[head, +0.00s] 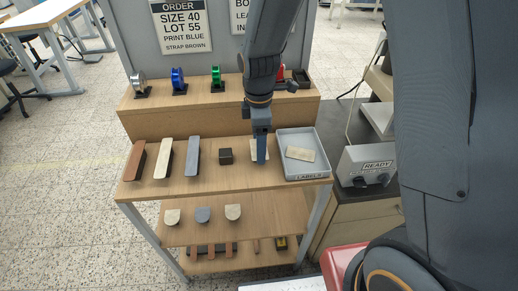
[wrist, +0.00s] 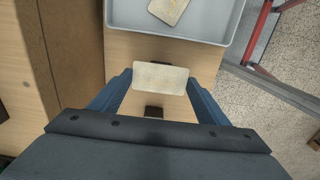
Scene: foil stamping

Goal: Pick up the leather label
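A pale beige leather label (head: 254,147) is at the right part of the wooden table, left of the grey tray. In the wrist view the label (wrist: 161,78) lies flat between my two blue fingers, over a dark support that shows at its upper and lower edges. My gripper (head: 262,154) points down at the label. In the wrist view my gripper (wrist: 160,82) has its fingers wide apart, one at each short end of the label. I cannot tell whether the fingertips touch it. In the head view my fingers hide part of the label.
The grey LABELS tray (head: 324,170) stands close on the right, with another beige label (head: 300,154) in it. A small dark block (head: 226,156) and several straps lie left. A raised shelf with foil rolls (head: 216,78) runs behind. The READY machine (head: 372,168) is at right.

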